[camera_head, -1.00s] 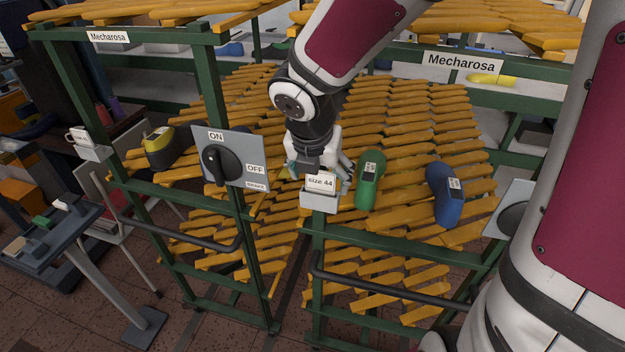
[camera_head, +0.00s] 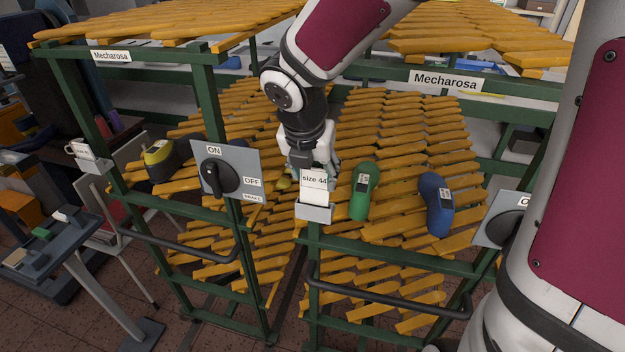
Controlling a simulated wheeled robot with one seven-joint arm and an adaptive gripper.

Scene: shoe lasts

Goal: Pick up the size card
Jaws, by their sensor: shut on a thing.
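The white size card (camera_head: 314,188), printed "size 44", is upright just above a small grey card holder (camera_head: 314,213) on the green rack post. More of the card shows above the holder's front, and its lower edge is at or just behind the holder's rim; I cannot tell if it is fully clear. My gripper (camera_head: 312,170) is shut on the card's top part from behind and above. The fingertips are partly hidden by the card.
A green shoe last (camera_head: 362,192) and a blue one (camera_head: 437,204) lie on the slatted rack to the right. A switch panel (camera_head: 243,160) stands close on the left. A dark handle bar (camera_head: 390,302) runs below.

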